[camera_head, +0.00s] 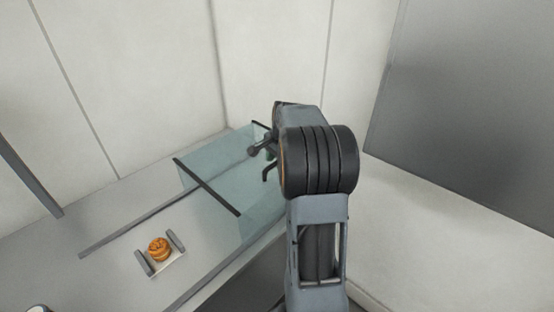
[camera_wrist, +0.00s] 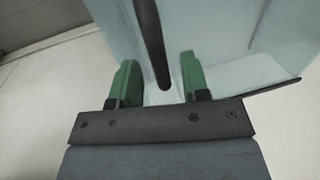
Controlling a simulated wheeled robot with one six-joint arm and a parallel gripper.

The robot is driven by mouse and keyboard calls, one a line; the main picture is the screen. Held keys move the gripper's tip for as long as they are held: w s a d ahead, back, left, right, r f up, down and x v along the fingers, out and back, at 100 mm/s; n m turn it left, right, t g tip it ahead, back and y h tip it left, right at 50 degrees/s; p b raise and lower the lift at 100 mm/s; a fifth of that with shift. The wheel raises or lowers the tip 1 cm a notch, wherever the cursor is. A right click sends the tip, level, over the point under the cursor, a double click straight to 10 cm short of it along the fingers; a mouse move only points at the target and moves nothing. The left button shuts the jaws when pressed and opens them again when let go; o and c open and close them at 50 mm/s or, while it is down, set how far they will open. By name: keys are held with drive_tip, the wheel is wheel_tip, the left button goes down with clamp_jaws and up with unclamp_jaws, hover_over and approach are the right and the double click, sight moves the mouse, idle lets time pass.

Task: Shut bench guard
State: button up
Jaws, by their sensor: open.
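The bench guard (camera_head: 212,170) is a clear, bluish box at the far end of two dark rails on the bench. A dark bar (camera_head: 207,187) runs across its top. In the wrist view its clear panels (camera_wrist: 225,35) fill the upper middle and right. A dark rod (camera_wrist: 150,45), which looks like the guard's handle, comes down between the two green fingers of my gripper (camera_wrist: 158,70). The fingers are open, with a gap on both sides of the rod. In the head view my arm hides most of the gripper and the guard's right end.
An orange-brown round piece (camera_head: 159,249) sits uncovered between two grey jaws on a pale plate, between the rails (camera_head: 140,225). The rails' near stretch looks clear otherwise. White walls stand behind the bench, and a large grey panel (camera_head: 470,110) is at right.

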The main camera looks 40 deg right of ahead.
clamp_jaws()
idle(0.4)
